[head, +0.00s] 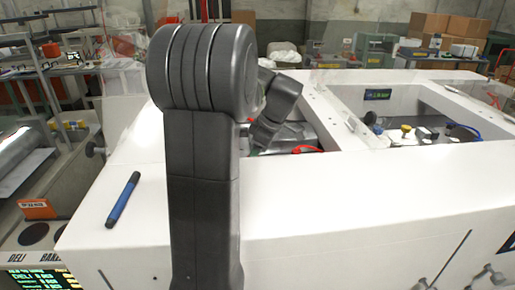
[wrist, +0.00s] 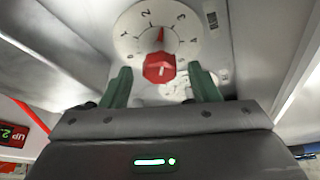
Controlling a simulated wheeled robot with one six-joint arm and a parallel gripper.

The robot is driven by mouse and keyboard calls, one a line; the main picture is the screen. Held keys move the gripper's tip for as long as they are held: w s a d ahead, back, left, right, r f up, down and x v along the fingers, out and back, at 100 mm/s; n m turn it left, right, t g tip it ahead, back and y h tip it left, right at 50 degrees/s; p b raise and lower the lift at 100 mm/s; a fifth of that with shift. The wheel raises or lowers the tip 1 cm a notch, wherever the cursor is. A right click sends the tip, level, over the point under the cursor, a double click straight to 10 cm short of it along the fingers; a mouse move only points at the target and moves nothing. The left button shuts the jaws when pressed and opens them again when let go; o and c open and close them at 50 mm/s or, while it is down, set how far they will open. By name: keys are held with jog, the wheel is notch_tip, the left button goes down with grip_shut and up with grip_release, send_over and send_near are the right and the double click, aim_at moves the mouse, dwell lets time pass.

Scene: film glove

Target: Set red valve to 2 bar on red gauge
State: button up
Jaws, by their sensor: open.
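In the wrist view, the red valve (wrist: 159,67) is a faceted red knob in front of the lower part of a round white gauge (wrist: 128,46). The gauge has black numerals and a red needle that points up, between 2 and 3. My gripper (wrist: 161,75) is open, with one green finger on each side of the red valve. I cannot tell whether either finger touches it. In the head view, my arm reaches into the left opening of the white machine and hides the gripper, valve and gauge.
The white machine (head: 370,205) has a second opening at right with a yellow knob (head: 407,129) inside. A blue marker (head: 123,199) lies on its top at left. In the wrist view, smaller white dials (wrist: 175,90) sit below the valve, and walls rise on both sides.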

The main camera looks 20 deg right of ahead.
jog(key=v, duration=1.3)
jog(key=shift+r+b, duration=0.35)
jog(key=shift+d, duration=0.1)
jog(key=x, duration=1.3)
jog(key=shift+f+p, duration=0.4)
jog(key=shift+r, duration=0.1)
